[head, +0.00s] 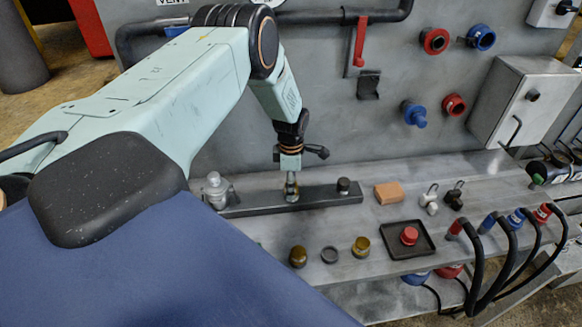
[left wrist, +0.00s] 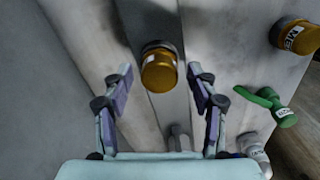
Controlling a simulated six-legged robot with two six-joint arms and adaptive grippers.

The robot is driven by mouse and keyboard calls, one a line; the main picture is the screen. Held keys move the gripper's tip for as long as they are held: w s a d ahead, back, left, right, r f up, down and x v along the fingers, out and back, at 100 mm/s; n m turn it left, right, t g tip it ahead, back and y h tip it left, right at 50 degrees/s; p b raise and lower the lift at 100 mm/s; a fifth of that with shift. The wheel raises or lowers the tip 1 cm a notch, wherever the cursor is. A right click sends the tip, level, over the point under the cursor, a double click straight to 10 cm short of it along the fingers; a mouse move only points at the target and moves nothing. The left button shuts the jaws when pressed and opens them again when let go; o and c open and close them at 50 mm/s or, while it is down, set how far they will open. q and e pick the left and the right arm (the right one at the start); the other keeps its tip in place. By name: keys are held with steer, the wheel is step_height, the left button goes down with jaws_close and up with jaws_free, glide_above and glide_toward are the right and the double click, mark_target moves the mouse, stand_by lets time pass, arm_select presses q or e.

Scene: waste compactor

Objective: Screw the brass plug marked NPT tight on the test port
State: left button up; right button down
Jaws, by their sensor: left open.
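My left gripper (head: 290,172) points down over the middle of a dark bar (head: 328,195) on the bench. In the left wrist view the gripper (left wrist: 160,96) is open, one finger on each side of a brass plug (left wrist: 160,70). The plug stands on the dark bar, apart from both fingers, with a small pale label I cannot read. Another brass piece (left wrist: 293,36) with a dark-lettered label is at the upper right; its marking is not clear. In the head view two brass pieces (head: 298,256) (head: 361,246) stand on the bench in front of the bar. My right gripper is not in view.
A tan block (head: 388,193) and a tray (head: 426,250) with a red cap stand to the right, near black hoses (head: 510,250). A green-handled part (left wrist: 268,98) is right of the fingers in the left wrist view.

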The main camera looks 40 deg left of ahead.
arm_select(q)
steer(key=n, duration=0.6)
steer(key=shift+c, duration=0.5)
jaws_close()
steer(key=m, duration=0.3)
steer(key=shift+f+b, duration=0.1)
steer(key=shift+b, duration=0.3)
steer(key=shift+m, duration=1.2)
steer(key=shift+m+b, duration=0.6)
steer(key=shift+m, duration=1.9)
